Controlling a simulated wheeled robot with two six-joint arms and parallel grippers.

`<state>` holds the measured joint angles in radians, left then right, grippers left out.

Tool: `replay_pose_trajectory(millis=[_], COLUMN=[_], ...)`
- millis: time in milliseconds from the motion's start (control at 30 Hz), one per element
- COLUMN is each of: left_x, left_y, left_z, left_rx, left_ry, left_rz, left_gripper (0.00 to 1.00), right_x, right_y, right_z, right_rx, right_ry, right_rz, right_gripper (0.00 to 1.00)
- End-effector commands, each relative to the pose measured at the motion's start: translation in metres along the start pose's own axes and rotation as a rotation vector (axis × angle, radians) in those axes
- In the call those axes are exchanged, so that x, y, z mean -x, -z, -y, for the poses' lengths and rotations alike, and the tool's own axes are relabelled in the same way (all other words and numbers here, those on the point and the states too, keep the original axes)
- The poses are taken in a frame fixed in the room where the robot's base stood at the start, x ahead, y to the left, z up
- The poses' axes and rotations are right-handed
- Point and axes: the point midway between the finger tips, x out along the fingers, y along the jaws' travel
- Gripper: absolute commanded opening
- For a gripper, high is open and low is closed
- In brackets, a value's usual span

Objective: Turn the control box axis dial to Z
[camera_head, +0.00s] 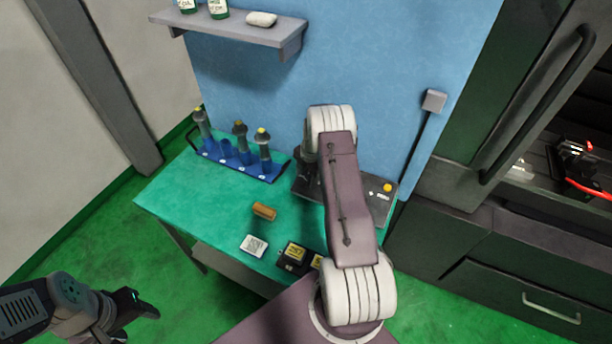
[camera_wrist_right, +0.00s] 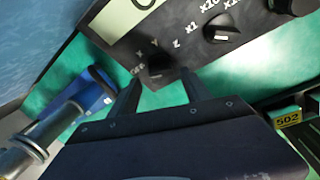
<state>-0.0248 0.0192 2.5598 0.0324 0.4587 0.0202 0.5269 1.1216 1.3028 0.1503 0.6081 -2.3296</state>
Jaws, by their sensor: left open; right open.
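The dark control box (camera_head: 378,201) lies on the green table against the blue wall, partly hidden by my right arm. The right wrist view shows its panel (camera_wrist_right: 118,44) with the axis dial (camera_wrist_right: 157,67), a black knob beside the letters X, Y and Z. I cannot tell which letter the knob points at. My right gripper (camera_wrist_right: 160,78) is open, its two fingers on either side of the axis dial; contact cannot be told. In the head view it is mostly hidden behind the arm. My left gripper (camera_head: 138,304) is open and empty at the lower left, away from the table.
A second knob (camera_wrist_right: 221,32) marked x1, x10 sits beside the axis dial. A blue rack (camera_head: 238,160) with tool holders stands left of the box. A brown block (camera_head: 264,211), a white coded card (camera_head: 254,245) and black yellow-labelled blocks (camera_head: 292,256) lie in front.

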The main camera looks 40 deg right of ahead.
Motion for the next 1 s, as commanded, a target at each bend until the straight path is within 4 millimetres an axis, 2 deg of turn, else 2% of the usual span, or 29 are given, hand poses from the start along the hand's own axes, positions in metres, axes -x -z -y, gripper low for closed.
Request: replay_pose_trajectory(millis=[133, 367, 400, 600, 1000], left_x=[0.005, 0.005, 0.005, 0.005, -0.006], left_y=[0.001, 0.0, 0.0, 0.0, -0.001], left_z=[0.0, 0.0, 0.0, 0.0, 0.0], left_rx=[0.0, 0.0, 0.0, 0.0, 0.0], left_ry=[0.0, 0.0, 0.0, 0.0, 0.0], left_rz=[0.0, 0.0, 0.0, 0.0, 0.0], left_gripper=[0.58, 0.58, 0.58, 0.58, 0.58], right_x=[-0.013, -0.016, -0.016, -0.015, -0.019], right_y=[0.0, -0.001, -0.001, 0.0, 0.0], right_z=[0.0, 0.0, 0.0, 0.0, 0.001], right_rx=[0.0, -0.001, -0.001, -0.002, -0.071], right_ry=[-0.001, -0.002, -0.001, -0.001, -0.026], right_rz=[0.001, 0.001, 0.001, 0.001, -0.001], right_gripper=[0.56, 0.56, 0.54, 0.0, 0.0])
